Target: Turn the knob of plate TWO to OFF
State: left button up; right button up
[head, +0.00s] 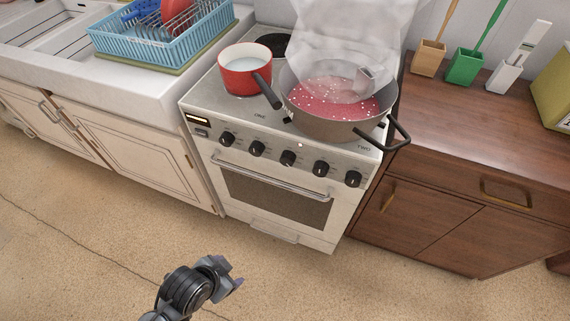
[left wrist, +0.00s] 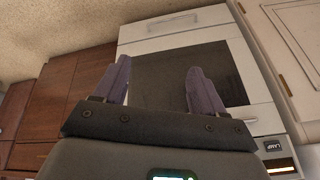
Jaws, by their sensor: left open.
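The white stove carries a row of several black knobs on its front panel. The label TWO is on the stove top at the right, above the rightmost knob (head: 353,179); the label ONE is further left. A large grey pan (head: 335,126) with red bubbling contents stands at the right of the top and gives off steam. My left gripper (head: 232,279) is low in front of the stove, over the floor, well away from the knobs. In the left wrist view its fingers (left wrist: 156,88) are apart and empty, facing the oven door (left wrist: 190,72). My right gripper is not in view.
A red pot (head: 246,75) with a dark handle stands at the stove's left. The oven door handle (head: 270,177) juts out below the knobs. The pan's handle (head: 399,134) overhangs the right edge. A brown cabinet (head: 430,215) adjoins on the right. The floor in front is clear.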

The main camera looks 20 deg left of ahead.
pick_arm(q)
jog(key=w+m+t, duration=0.4)
jog(key=w+m, duration=0.2)
jog(key=w, duration=0.1)
jog(key=m+t+h+p, duration=0.1)
jog(key=m+t+p, duration=0.9)
jog(key=m, duration=0.5)
send_near(286, 163)
jog(key=shift+g, duration=0.5)
jog(key=w, duration=0.3)
jog(key=w+b, duration=0.1)
jog(key=w, duration=0.2)
jog(key=w+r+b, duration=0.1)
jog(key=w, duration=0.2)
jog(key=shift+d, duration=0.4)
jog(key=shift+c, duration=0.5)
jog(key=c, duration=1)
